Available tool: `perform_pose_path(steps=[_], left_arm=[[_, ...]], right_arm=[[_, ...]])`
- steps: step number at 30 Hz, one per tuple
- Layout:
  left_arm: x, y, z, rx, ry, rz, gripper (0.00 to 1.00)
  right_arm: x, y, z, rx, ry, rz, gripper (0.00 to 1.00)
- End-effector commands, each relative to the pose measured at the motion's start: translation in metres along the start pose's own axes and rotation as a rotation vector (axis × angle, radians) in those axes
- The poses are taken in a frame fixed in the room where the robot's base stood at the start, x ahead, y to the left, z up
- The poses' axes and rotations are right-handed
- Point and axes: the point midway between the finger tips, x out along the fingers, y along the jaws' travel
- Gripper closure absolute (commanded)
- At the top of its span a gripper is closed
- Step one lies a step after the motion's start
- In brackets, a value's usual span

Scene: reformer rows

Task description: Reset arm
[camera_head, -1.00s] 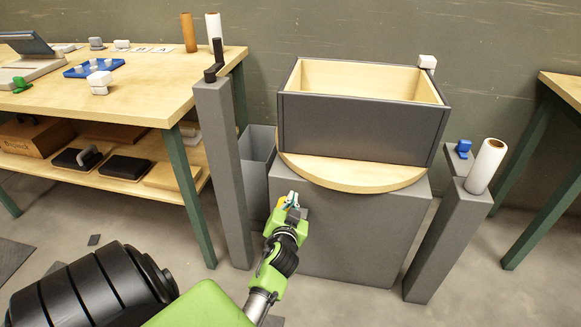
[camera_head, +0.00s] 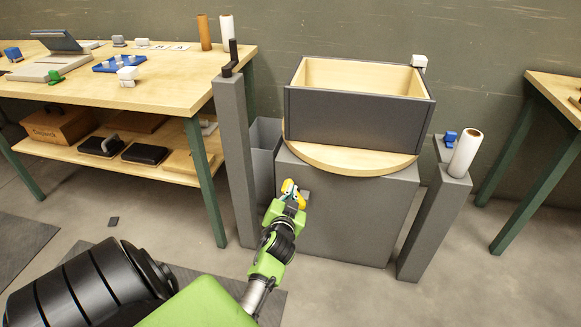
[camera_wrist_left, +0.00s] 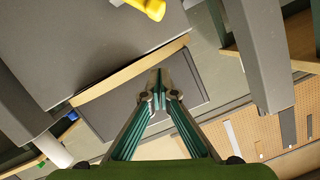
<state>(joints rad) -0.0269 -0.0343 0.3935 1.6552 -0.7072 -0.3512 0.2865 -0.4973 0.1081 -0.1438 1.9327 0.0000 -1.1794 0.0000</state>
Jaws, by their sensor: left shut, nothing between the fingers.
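My left gripper (camera_head: 294,192), on the green and black arm, is in front of the grey pedestal (camera_head: 345,215), below the edge of its round wooden top (camera_head: 340,160). In the left wrist view its teal fingers (camera_wrist_left: 160,85) come together at the tips, with nothing between them. A yellow piece shows close to the gripper in the head view; a yellow rounded piece (camera_wrist_left: 148,8) is also at the top edge of the wrist view, apart from the fingertips. I cannot tell what it is fixed to. My right gripper is not in view.
A grey open box (camera_head: 355,118) with a wooden interior stands on the round top. A workbench (camera_head: 160,90) is left, another table (camera_head: 560,95) right.

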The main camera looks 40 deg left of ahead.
Motion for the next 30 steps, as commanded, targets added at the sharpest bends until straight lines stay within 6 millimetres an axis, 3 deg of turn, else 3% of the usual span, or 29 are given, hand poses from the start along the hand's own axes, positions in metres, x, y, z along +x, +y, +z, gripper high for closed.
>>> perform_pose_path(steps=[15, 19, 23, 27, 30], left_arm=[[-0.001, 0.001, 0.001, 0.001, -0.002, 0.002, 1.0], [-0.013, 0.016, 0.021, 0.009, -0.061, 0.04, 1.0], [-0.051, 0.055, 0.069, 0.032, -0.215, 0.151, 1.0], [-0.12, 0.108, 0.133, 0.077, -0.427, 0.327, 1.0], [-0.171, 0.136, 0.169, 0.114, -0.555, 0.444, 1.0]], right_arm=[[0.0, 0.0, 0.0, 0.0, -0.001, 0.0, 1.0], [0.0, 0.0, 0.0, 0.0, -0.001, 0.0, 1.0], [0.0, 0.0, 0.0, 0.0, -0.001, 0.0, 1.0], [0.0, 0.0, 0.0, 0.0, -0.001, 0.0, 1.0], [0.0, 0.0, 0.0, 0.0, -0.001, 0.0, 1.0]])
